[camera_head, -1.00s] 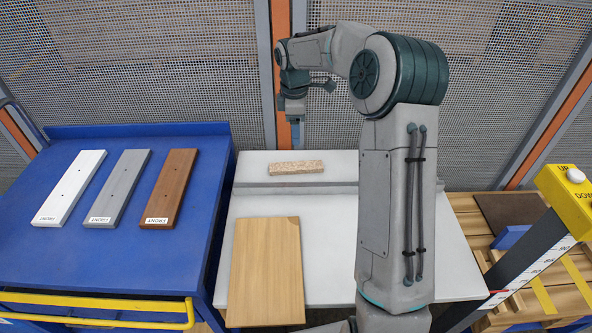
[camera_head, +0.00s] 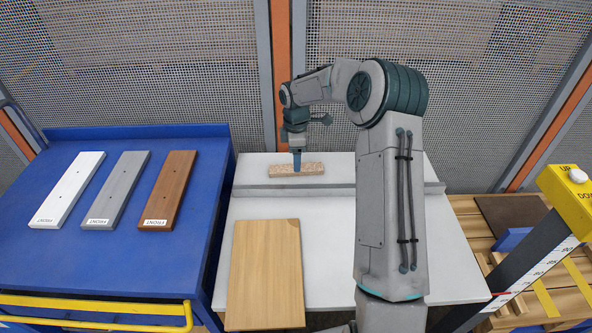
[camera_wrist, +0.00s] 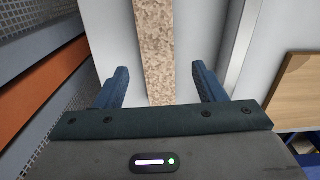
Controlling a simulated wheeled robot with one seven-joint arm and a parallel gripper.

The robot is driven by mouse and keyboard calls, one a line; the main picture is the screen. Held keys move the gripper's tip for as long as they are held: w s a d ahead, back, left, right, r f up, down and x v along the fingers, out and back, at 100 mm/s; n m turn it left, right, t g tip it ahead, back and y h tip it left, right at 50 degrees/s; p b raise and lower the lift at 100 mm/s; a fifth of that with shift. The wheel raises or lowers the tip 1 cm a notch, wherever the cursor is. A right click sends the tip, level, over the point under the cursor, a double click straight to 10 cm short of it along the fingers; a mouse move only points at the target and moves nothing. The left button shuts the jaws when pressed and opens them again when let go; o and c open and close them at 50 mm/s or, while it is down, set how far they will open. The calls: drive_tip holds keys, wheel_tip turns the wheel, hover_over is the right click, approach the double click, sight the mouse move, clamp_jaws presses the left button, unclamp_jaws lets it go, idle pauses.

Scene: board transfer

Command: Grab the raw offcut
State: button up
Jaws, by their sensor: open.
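The raw offcut is a speckled tan chipboard strip (camera_head: 297,169) lying flat on the white table behind the raised grey rail. My gripper (camera_head: 297,165) points down over the middle of the strip. In the wrist view the strip (camera_wrist: 153,45) runs between the two open blue fingers (camera_wrist: 165,90), with a gap on each side. The fingers are not seen touching it. How far the fingertips are above the table is hard to tell.
A grey rail (camera_head: 335,189) crosses the white table (camera_head: 335,240) in front of the strip. A wooden board (camera_head: 265,270) lies nearer. White, grey and brown boards (camera_head: 168,190) lie on the blue cart (camera_head: 60,250) at left. A mesh fence (camera_head: 160,70) stands behind.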

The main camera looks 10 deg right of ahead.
wheel_tip(320, 180, down, 4)
drive_tip(key=shift+w+f, duration=0.1)
drive_tip(key=shift+w, duration=0.05)
drive_tip(key=shift+c, duration=0.3)
drive_tip(key=c, duration=1)
drive_tip(key=shift+c, duration=0.2)
